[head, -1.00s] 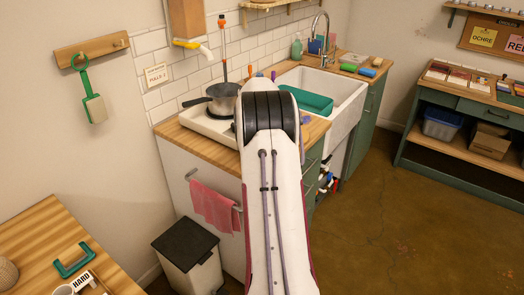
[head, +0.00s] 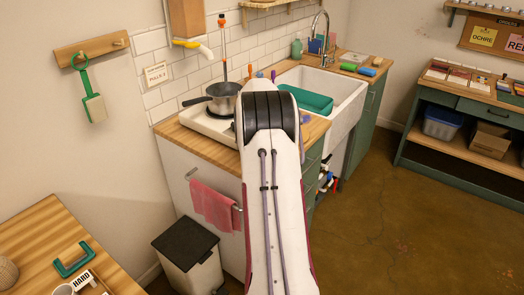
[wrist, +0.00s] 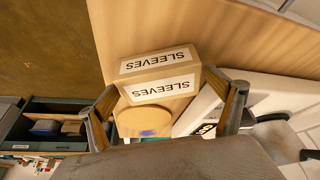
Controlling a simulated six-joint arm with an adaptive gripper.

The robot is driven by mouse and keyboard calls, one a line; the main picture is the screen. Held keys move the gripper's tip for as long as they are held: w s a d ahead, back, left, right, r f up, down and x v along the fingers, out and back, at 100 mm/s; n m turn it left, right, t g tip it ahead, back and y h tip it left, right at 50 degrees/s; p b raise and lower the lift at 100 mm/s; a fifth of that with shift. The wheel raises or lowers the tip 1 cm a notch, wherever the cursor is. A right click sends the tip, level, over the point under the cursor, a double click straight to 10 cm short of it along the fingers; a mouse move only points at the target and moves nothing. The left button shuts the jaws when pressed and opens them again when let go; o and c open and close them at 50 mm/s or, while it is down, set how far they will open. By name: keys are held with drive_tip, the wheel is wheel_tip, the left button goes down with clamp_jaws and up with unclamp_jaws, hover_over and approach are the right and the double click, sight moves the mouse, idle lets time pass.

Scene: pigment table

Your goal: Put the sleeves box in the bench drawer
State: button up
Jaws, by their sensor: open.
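The sleeves box (wrist: 160,90) is a tan carton with white labels reading SLEEVES on two faces. In the wrist view it rests on the wooden counter (wrist: 240,40). My gripper (wrist: 168,108) is open, with one finger to the left and one to the right of the box's near end. I see no clear contact with the box. In the head view my own arm hides the box and the gripper. A green bench stands at the right in the head view, and its drawer front (head: 489,113) looks closed.
A round wooden piece with a blue smear (wrist: 143,122) lies close to the box. The white hob with a saucepan (head: 224,98) is beside it, and the sink (head: 345,97) is to the right. A blue bin (head: 442,124) and carton sit on the bench's lower shelf. Open floor separates counter and bench.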

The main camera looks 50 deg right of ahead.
drive_tip(key=shift+r, duration=0.1)
drive_tip(key=v, duration=1.2)
idle(0.6)
